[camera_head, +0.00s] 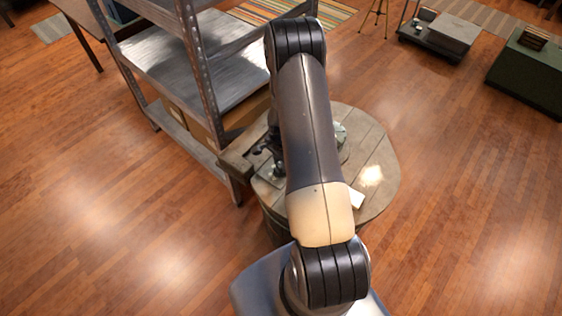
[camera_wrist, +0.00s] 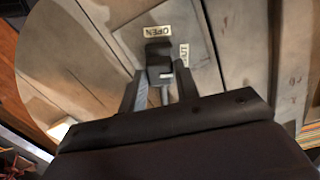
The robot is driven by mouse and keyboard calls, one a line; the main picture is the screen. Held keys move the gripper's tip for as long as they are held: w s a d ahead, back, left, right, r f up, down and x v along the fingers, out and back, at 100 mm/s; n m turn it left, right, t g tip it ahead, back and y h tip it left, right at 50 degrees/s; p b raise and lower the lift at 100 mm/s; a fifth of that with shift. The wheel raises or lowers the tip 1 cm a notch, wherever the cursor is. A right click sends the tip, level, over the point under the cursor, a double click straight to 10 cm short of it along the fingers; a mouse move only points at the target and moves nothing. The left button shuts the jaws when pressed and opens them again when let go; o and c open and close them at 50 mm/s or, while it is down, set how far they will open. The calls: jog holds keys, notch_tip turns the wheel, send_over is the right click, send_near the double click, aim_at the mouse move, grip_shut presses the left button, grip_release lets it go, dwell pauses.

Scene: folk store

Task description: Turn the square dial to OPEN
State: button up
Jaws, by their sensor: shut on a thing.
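In the wrist view the square dial (camera_wrist: 158,52) is a dark block on a grey square plate (camera_wrist: 200,70). My gripper (camera_wrist: 161,76) is shut on the dial, one finger on each side, with a light grey part showing between them. The OPEN label (camera_wrist: 157,31) appears upside down just beyond the dial. A second label (camera_wrist: 184,54), partly hidden and turned sideways, is to the dial's right. I cannot tell which label the dial points to. In the head view my arm hides the dial, and the gripper is mostly hidden.
The plate lies on a round wooden barrel top (camera_head: 378,185). A metal shelf unit (camera_head: 205,75) stands close on the left. A small pale item (camera_head: 356,199) lies on the barrel top's near side. A dark green box (camera_head: 528,68) is far right. Open wooden floor surrounds the barrel on the right.

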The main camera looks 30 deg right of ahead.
jog(key=shift+f+n+b, duration=0.1)
jog(key=shift+n+b, duration=0.2)
jog(key=shift+b, duration=0.15)
jog(key=n+b, duration=0.2)
jog(key=b, duration=0.1)
jog(key=shift+f+n, duration=0.15)
jog(key=shift+n, duration=0.15)
jog(key=n+b, duration=0.8)
jog(key=n, duration=0.2)
jog(key=shift+n, duration=0.4)
jog(key=shift+r+n+b, duration=0.15)
jog(key=shift+n+b, duration=0.25)
jog(key=shift+n, duration=0.55)
jog(key=shift+r+n+b, duration=0.1)
jog(key=shift+n+b, duration=0.3)
jog(key=shift+n, duration=0.55)
jog(key=o, duration=1)
jog(key=shift+c, duration=0.2)
